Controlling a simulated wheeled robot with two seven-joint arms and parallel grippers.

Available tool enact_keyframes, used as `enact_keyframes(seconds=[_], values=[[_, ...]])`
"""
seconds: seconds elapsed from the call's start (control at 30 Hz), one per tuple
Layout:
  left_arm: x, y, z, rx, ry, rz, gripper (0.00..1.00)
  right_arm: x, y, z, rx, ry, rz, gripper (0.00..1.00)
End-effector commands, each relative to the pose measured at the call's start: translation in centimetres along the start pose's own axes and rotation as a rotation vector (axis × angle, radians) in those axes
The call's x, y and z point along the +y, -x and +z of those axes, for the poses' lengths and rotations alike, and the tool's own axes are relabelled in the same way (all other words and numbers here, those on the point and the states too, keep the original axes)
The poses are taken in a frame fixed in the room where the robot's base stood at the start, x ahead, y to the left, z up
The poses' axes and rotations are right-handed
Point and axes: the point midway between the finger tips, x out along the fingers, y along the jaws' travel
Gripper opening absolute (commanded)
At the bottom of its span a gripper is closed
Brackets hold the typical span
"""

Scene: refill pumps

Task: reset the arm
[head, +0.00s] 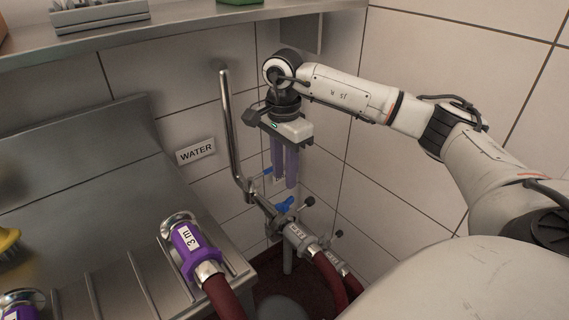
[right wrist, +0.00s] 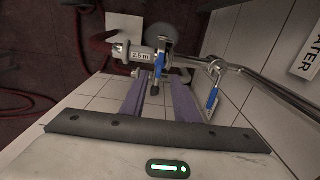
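My right arm comes in from the right in the head view, and its wrist is bent so that the gripper points down. The right gripper (head: 285,184) has purple fingers and hangs above the pipe valves, near the white tiled wall. In the right wrist view the two fingers of this gripper (right wrist: 158,103) stand apart with nothing held between them. A blue valve handle (right wrist: 159,66) shows beyond the gap between them. Blue handles (head: 284,205) also show below the fingers in the head view. My left gripper is in neither view.
A steel pipe (head: 231,130) rises left of the right gripper. Grey hose couplings (head: 297,235) with red hoses sit below it. A purple "3 m" coupling (head: 187,247) rests on the steel drainboard (head: 90,190). A shelf (head: 190,22) runs above, and a WATER sign (head: 196,151) is on the wall.

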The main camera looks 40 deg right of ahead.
Motion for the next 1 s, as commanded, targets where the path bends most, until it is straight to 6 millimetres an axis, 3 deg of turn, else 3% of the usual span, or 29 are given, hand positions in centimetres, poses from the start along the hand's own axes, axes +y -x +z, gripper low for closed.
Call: enact_keyframes(seconds=[0.2,0.83,1.0], values=[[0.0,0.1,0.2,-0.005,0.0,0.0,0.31,-0.1,2.1,0.0,-0.001,0.0,-0.001,0.28],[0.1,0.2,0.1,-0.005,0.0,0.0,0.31,0.0,2.4,0.0,0.0,0.0,0.0,0.28],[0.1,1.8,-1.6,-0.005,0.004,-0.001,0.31,0.0,5.1,0.0,0.0,0.0,0.0,0.28]])
